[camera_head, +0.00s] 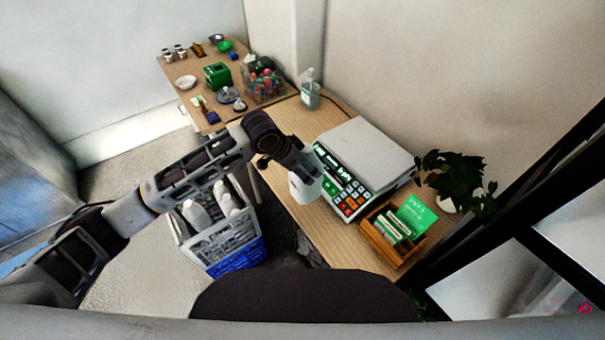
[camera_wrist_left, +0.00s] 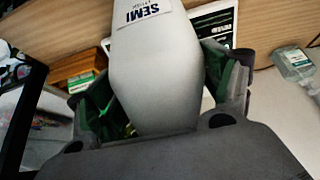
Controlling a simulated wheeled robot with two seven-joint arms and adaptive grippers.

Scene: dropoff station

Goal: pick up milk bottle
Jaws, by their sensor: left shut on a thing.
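My left gripper (camera_head: 303,170) is shut on a white milk bottle (camera_head: 304,188), above the near edge of the wooden table, just left of the scale. In the left wrist view the bottle (camera_wrist_left: 155,75) lies between the two green-lined fingers, with a "SEMI" label at the top of that view. In the head view the gripper and wrist hide part of the bottle. More white bottles (camera_head: 197,215) stand in a grey and blue crate (camera_head: 236,262) on the floor below my left arm. My right gripper is not in view.
A scale with a keypad (camera_head: 347,190) stands on the table (camera_head: 308,222). A wooden card box (camera_head: 393,240), a potted plant (camera_head: 452,178) and a clear pump bottle (camera_head: 310,92) are nearby. A farther table (camera_head: 180,72) holds a green box and bowls.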

